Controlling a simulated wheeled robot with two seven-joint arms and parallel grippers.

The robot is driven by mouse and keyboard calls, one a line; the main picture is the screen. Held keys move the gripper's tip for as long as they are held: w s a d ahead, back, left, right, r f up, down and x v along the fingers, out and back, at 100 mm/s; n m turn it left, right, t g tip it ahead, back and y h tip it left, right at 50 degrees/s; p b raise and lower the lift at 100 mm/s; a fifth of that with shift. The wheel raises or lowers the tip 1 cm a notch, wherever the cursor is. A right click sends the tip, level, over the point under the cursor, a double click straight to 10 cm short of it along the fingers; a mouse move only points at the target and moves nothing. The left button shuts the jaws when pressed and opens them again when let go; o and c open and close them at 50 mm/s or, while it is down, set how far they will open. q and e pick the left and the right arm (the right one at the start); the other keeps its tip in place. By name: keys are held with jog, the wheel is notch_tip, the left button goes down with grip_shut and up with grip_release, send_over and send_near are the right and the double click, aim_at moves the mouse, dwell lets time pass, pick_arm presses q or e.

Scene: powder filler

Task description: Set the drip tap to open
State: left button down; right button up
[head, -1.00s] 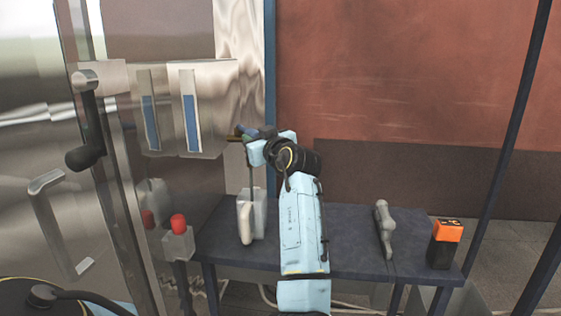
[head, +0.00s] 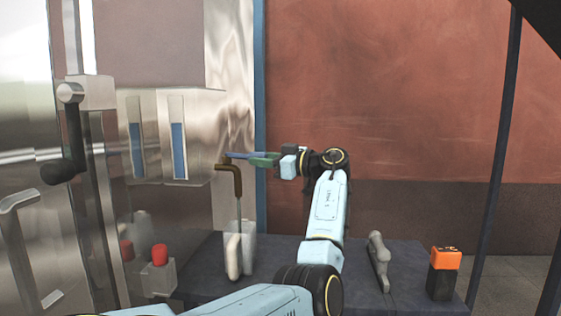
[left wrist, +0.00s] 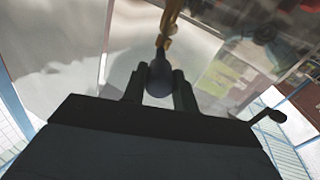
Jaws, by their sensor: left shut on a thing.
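The drip tap (head: 233,176) is a brown, brass-like bent spout on the front of the steel machine, with its outlet pointing down. Its blue lever (head: 239,155) points right, roughly level, in the head view. My left gripper (head: 262,159) comes from the right of the tap and is shut on the lever's end. In the left wrist view the dark blue lever end (left wrist: 160,77) sits between the two fingers (left wrist: 158,88), with the brass tap body (left wrist: 169,25) beyond it. My right gripper is not in view.
A clear container with a white handle (head: 233,256) stands under the tap on the dark table (head: 205,270). A grey tool (head: 379,255) and an orange-black block (head: 445,272) are to the right. A red button (head: 159,254) and a black crank (head: 70,140) are on the left.

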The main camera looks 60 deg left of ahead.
pick_arm(q)
jog(key=shift+s+a+f, duration=0.1)
jog(key=shift+a+f, duration=0.15)
jog(key=shift+a, duration=0.05)
jog(key=c, duration=1.4)
grip_release()
jog(key=shift+a, duration=0.1)
jog(key=shift+o, duration=0.2)
jog(key=shift+s+a+f, duration=0.15)
jog(key=shift+a, duration=0.05)
jog(key=v, duration=1.3)
jog(key=shift+w, duration=0.3)
jog(key=shift+a, duration=0.1)
